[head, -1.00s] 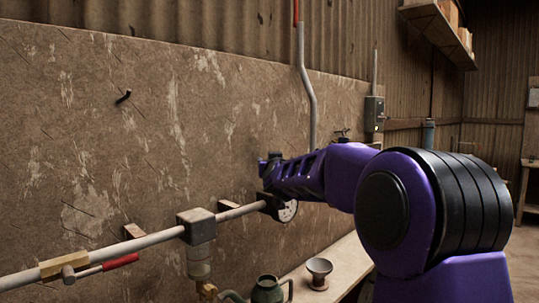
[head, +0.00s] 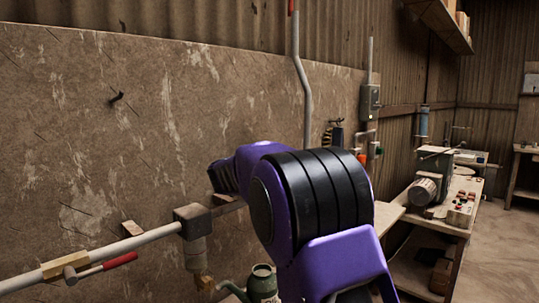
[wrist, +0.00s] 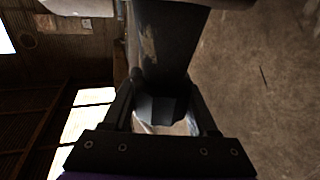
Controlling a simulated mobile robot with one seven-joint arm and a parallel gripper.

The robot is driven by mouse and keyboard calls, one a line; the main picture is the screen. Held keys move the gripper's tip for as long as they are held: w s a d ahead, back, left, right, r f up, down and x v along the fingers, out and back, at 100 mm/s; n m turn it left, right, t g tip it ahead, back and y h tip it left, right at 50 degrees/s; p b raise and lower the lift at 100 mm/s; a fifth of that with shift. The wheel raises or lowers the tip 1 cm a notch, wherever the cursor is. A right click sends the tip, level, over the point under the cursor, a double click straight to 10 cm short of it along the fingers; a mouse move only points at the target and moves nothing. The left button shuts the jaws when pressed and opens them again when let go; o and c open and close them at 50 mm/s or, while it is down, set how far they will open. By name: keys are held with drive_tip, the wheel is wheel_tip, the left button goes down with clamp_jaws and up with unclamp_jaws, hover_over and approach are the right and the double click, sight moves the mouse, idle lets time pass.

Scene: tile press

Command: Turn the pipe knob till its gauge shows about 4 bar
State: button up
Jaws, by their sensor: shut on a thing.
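In the wrist view, my gripper (wrist: 160,112) has its two fingers on either side of a dark, faceted knob (wrist: 158,106), and is shut on it. A dark body (wrist: 165,45) with a worn pale patch stands beyond the knob. A pale curved piece shows just below the knob; I cannot tell whether it is the gauge. No gauge face or needle is readable. In the head view, the grey pipe (head: 155,238) runs along the wall to a dark boxy fitting (head: 193,221). My arm hides the gauge, knob and fingertips there.
A red-handled valve (head: 120,262) sits at the pipe's left. A green can (head: 263,284) stands below, close to my arm. A bench (head: 450,222) with a grey machine (head: 430,182) stands at right. A switch box (head: 370,102) hangs on the wall. Floor is open at far right.

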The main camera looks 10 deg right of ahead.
drive_tip(key=shift+s+d+f+m+g+h, duration=0.1)
drive_tip(key=shift+d+m+g+h, duration=0.05)
drive_tip(key=shift+m+g+h, duration=0.5)
drive_tip(key=shift+h, duration=0.25)
drive_tip(key=o, duration=1.4)
drive_tip(key=shift+v, duration=3.7)
drive_tip(key=shift+c, duration=0.4)
